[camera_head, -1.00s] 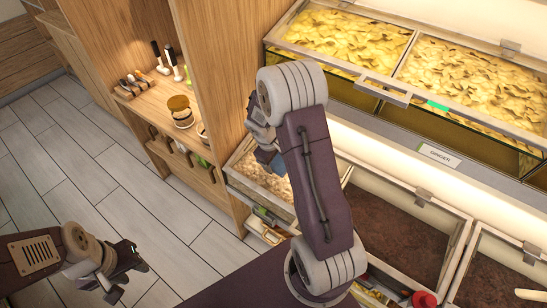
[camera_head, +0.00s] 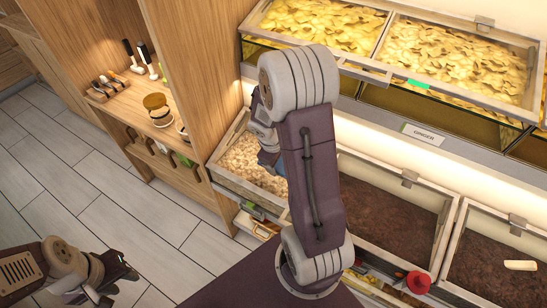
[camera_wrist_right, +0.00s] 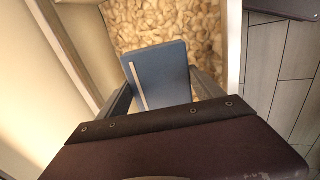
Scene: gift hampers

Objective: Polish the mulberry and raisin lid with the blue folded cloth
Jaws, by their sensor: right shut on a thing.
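My right gripper (camera_wrist_right: 165,92) is shut on the blue folded cloth (camera_wrist_right: 160,72), which has a pale stripe. The cloth also shows partly behind my arm in the head view (camera_head: 268,158). It is over the pale mulberry compartment (camera_head: 246,160); I cannot tell whether it touches the lid. The mulberry and raisin lid (camera_head: 443,232) is a clear panel in a pale frame, over the pale pieces and the dark raisin compartment (camera_head: 395,208). My right arm hides its middle. My left gripper (camera_head: 122,280) is empty over the floor at lower left, its fingers apart.
Ginger bins (camera_head: 330,28) with a framed lid stand above and behind. Another dark bin (camera_head: 490,265) with a white scoop-like item (camera_head: 520,265) is at right. A wooden shelf (camera_head: 140,100) with brushes and jars is at left. A red-topped item (camera_head: 418,282) sits below the bins.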

